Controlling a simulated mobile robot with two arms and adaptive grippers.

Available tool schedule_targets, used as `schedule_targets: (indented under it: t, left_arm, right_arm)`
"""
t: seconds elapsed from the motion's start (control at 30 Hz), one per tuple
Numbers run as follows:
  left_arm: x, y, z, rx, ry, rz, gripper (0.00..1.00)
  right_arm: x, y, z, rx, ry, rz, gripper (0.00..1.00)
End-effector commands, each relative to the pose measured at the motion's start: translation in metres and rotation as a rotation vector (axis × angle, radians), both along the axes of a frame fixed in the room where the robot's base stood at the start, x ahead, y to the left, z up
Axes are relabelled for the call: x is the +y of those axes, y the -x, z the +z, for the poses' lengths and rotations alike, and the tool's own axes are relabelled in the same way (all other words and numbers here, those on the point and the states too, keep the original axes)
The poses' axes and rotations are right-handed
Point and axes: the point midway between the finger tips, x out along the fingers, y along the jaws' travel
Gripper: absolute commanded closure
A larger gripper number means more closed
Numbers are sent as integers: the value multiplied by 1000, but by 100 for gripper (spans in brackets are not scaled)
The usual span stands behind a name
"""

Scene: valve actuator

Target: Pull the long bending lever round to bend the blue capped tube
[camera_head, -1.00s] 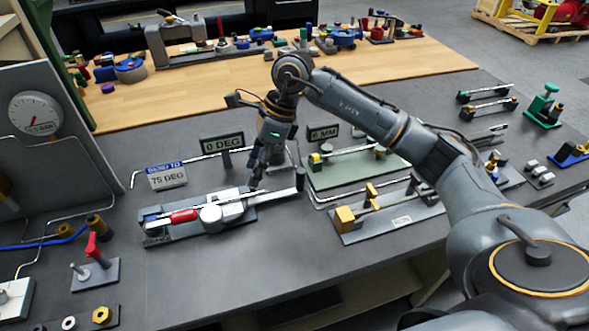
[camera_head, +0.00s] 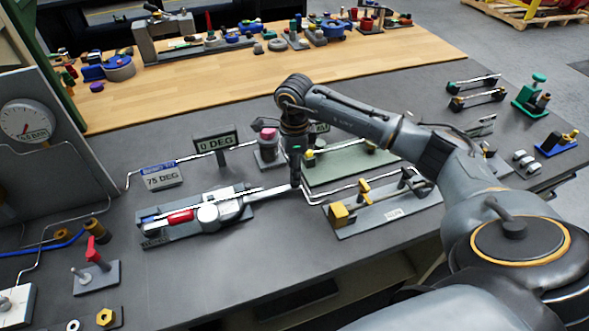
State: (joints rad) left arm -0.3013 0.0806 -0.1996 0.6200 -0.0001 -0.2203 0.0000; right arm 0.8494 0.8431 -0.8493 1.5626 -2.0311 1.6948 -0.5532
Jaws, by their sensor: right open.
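The tube bender (camera_head: 207,216) lies on the dark bench, with a red grip and a round pale hub. Its long bending lever (camera_head: 268,191) points right from the hub. The tube runs along the bender's left part, and its blue cap (camera_head: 148,218) is at the left end. My right gripper (camera_head: 296,182) points down at the lever's far right end. It is open, and its fingers look close to or around the lever end; whether they touch it cannot be told. It hides part of the lever's tip. My left gripper is not in view.
A "0 DEG" sign (camera_head: 216,142) and a "75 DEG" sign (camera_head: 162,177) stand behind the bender. A grey fixture with yellow blocks (camera_head: 388,208) and a green plate (camera_head: 350,165) lie to the right. The bench in front of the bender is clear.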

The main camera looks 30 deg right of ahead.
Motion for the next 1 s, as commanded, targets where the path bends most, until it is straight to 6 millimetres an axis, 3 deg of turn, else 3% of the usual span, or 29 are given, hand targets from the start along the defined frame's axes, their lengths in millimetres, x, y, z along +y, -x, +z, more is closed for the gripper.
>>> schedule_targets:
  t: [0.2, 0.5, 0.53, 0.7, 0.77, 1.0]
  left_arm:
    - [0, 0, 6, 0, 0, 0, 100]
    - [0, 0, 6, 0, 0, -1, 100]
    - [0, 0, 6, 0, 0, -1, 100]
    - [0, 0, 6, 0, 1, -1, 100]
    - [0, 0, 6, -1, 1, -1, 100]
    - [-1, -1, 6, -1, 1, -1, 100]
  right_arm:
    - [1, 0, -20, 0, -1, 1, 54]
    - [1, 0, -23, -1, 0, 1, 54]
    - [1, 0, -23, -1, 0, 1, 56]
    - [1, 0, -23, -1, 0, 1, 90]
    - [1, 0, -23, -1, 0, 1, 100]
    - [1, 0, -23, -2, -1, 0, 100]
